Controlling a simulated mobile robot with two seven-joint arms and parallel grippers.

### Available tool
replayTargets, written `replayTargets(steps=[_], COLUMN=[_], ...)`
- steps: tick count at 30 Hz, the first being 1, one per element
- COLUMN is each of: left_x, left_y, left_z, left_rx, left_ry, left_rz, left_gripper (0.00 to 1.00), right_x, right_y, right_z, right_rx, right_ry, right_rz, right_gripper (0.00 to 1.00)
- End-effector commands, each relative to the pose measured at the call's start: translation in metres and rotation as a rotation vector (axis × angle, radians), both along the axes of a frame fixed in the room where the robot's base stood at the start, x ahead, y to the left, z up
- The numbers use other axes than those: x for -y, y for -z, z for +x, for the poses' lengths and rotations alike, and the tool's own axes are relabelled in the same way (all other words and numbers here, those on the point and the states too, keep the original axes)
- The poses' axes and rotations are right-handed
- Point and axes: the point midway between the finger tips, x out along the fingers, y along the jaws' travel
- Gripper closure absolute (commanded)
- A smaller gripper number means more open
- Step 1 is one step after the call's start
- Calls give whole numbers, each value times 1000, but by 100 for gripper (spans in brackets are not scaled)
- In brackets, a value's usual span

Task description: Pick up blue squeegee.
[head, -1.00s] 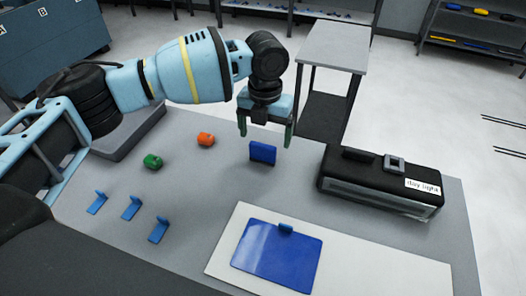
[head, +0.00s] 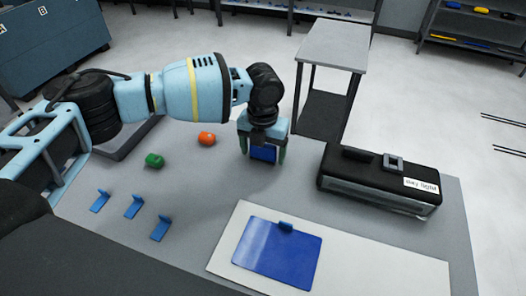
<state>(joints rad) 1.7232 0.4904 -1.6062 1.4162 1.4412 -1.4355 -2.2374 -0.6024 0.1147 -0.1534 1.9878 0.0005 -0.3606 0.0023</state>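The blue squeegee (head: 263,153) stands upright on the grey table, behind the white board. My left gripper (head: 263,157) points down over it, with one finger on each side. The fingers look spread about as wide as the squeegee, and the gripper body covers its top edge. I cannot tell whether the fingers touch it. My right gripper is not in the head view.
An orange object (head: 207,138) and a green object (head: 154,160) lie to the left. Several small blue hooks (head: 134,207) stand in front. A black box (head: 380,180) is at right. A blue sheet (head: 277,253) lies on the white board (head: 385,270).

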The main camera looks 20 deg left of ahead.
Motion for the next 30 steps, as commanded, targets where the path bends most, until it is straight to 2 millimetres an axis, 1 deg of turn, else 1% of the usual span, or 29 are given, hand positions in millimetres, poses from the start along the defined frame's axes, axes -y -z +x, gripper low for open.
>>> replayTargets(steps=[1,6,9,16,20,23,28,30], left_x=[0,0,0,0,0,0,0,11], left_y=[0,0,-1,-1,-6,-14,-37,-37], left_z=[0,0,0,0,0,1,1,-11], left_rx=[0,0,1,1,1,2,3,-1], left_ry=[0,0,0,0,0,0,0,7], left_rz=[0,0,0,0,0,-1,-2,-1], left_gripper=[27,49,59,59,59,59,59,59], right_x=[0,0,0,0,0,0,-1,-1], right_y=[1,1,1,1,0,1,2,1], right_z=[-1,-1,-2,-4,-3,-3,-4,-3], right_rx=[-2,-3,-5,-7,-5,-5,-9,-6], right_ry=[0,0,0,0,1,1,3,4], right_rz=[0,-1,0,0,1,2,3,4], right_gripper=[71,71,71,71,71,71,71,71])
